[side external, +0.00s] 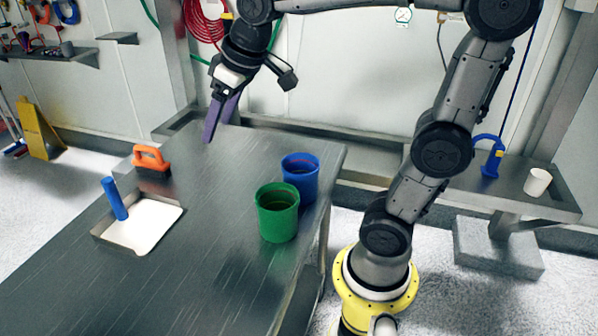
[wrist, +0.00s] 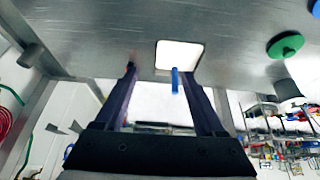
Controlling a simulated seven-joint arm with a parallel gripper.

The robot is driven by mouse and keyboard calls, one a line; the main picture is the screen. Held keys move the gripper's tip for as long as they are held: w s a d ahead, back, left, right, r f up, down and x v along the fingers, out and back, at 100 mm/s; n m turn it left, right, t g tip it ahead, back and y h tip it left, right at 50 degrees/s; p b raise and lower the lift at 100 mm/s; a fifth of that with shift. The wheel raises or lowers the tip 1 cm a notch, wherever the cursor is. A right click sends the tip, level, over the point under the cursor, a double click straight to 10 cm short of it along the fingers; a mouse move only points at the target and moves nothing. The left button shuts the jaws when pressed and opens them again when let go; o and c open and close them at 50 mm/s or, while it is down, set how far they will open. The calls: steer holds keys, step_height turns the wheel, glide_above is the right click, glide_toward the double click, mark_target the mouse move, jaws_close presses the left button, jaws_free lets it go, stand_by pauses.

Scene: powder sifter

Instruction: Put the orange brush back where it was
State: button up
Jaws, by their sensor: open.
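The orange brush (side external: 151,158) rests on the grey metal table near its far left edge in the side external view, with a dark underside. My gripper (side external: 216,124), with long purple fingers, is to the right of the brush and above the table's far end, apart from the brush. In the wrist view the fingers (wrist: 160,70) are spread with nothing held between them. The brush is not clearly seen there; a small reddish patch shows beside the left finger.
A white recessed tray (side external: 150,226) with an upright blue handle (side external: 115,198) lies in front of the brush. A green cup (side external: 278,212) and a blue cup (side external: 300,177) stand at the table's right. The table (side external: 215,205) is bare between tray and cups.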

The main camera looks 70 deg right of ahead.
steer(key=s+a+f, duration=0.1)
steer(key=s+f, duration=0.2)
steer(key=s, duration=0.5)
steer(key=s+a+f, duration=0.1)
steer(key=s+f, duration=0.3)
steer(key=s, duration=0.3)
steer(key=shift+s, duration=0.35)
